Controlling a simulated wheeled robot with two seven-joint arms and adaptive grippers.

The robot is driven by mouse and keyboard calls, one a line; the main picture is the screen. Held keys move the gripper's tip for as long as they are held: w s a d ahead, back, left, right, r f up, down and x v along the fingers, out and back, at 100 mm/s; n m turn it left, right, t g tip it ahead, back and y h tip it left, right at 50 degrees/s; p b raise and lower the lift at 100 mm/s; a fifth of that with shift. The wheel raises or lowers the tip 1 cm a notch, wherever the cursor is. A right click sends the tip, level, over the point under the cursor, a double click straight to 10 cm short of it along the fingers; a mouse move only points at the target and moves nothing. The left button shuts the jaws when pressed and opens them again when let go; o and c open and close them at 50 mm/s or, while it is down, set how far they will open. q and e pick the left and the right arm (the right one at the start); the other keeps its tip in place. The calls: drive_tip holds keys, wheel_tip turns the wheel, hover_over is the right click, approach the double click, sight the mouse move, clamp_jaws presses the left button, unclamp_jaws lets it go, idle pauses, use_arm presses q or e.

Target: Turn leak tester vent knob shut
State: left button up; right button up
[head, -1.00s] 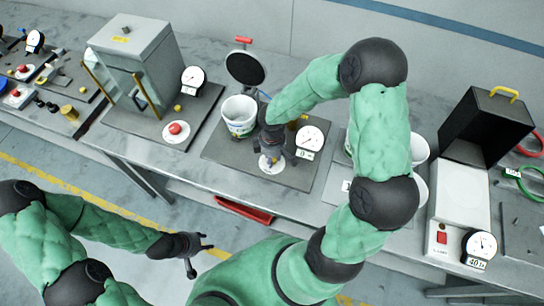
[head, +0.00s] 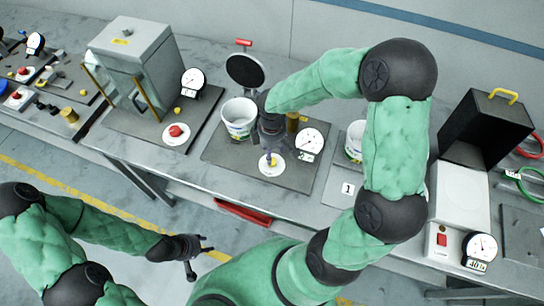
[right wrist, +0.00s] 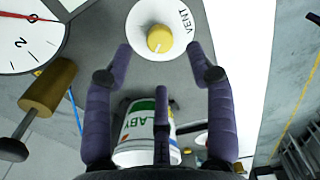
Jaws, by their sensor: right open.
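The leak tester's vent knob is a yellow knob (right wrist: 159,38) on a white disc marked VENT, seen in the right wrist view. A pale mark shows on the knob's lower part. In the head view the white disc (head: 272,168) lies at the front of the tester's dark plate (head: 225,150), with the knob mostly hidden by the gripper. My right gripper (head: 270,150) is over the disc. In the right wrist view its fingers (right wrist: 160,62) are spread and empty, with the knob between and just beyond the tips. My left gripper (head: 203,256) is open and empty, away from the bench.
A white tub (head: 239,118) stands behind the gripper, below a round black lid (head: 245,70). A dial gauge (head: 309,140) and a brass cylinder (head: 292,122) are close on the right. A second tub (head: 354,140) stands further right, partly behind my arm.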

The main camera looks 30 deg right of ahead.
wheel_tip(320, 180, up, 6)
drive_tip(key=shift+f, duration=0.1)
idle(0.7)
